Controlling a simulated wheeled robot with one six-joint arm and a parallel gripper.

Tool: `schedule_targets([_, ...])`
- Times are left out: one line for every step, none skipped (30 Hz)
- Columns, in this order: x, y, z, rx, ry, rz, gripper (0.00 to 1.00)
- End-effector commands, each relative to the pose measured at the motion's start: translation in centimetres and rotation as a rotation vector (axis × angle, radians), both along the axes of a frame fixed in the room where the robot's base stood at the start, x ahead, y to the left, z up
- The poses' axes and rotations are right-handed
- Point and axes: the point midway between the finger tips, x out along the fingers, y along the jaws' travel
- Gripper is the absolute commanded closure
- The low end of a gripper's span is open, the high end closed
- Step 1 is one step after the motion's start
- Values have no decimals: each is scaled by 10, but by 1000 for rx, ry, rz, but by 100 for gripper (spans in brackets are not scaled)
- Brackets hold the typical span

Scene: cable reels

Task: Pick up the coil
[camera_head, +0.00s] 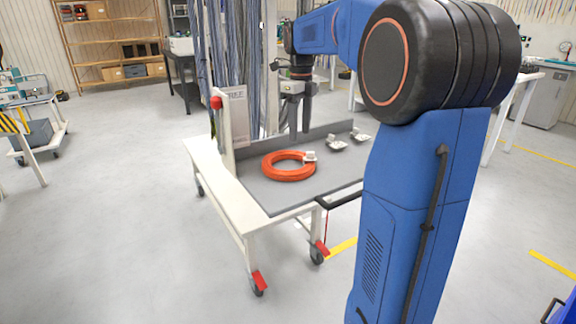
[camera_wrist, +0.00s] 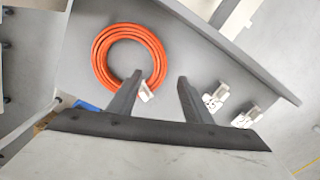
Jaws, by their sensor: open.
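The orange coil (camera_head: 289,174) lies flat on the grey top of the wheeled cart (camera_head: 240,200), with a small white tag or connector (camera_head: 310,156) at its right side. In the wrist view the coil (camera_wrist: 103,74) is a ring at the upper left, and its white piece (camera_wrist: 146,92) sits beside the left finger. My gripper (camera_head: 299,118) hangs above the back part of the cart, its fingers pointing down. The left finger partly overlaps the coil's lower right edge in that picture.
Two small white fittings, one nearer (camera_head: 337,143) and one farther right (camera_head: 360,135), stand on the cart top right of the coil. A low grey wall edges the back. A white post with a red knob (camera_head: 216,102) rises at the cart's left. Cables hang behind.

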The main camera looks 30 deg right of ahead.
Motion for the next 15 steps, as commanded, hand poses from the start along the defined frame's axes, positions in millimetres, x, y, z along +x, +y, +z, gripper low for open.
schedule_targets([0, 0, -7, 1, 3, 0, 55])
schedule_targets([0, 0, -11, 0, 1, 0, 55])
schedule_targets([0, 0, -15, 0, 1, 0, 55])
schedule_targets([0, 0, -17, 0, 1, 0, 55])
schedule_targets([0, 0, -19, 0, 1, 0, 55])
schedule_targets([0, 0, -21, 0, 1, 0, 55])
schedule_targets([0, 0, -22, 0, 1, 0, 55])
schedule_targets([0, 0, -23, 0, 0, 0, 55])
schedule_targets([0, 0, -25, 0, 0, 0, 55])
schedule_targets([-1, 0, -27, 0, 0, 0, 55])
schedule_targets([-1, 0, -30, 0, 1, 0, 55])
schedule_targets([-2, 0, -36, 1, 3, 0, 55])
schedule_targets([-2, -1, -40, 1, 3, 0, 55])
schedule_targets([-2, -1, -44, 1, 3, 0, 55])
schedule_targets([-3, -1, -50, 1, 3, 1, 55])
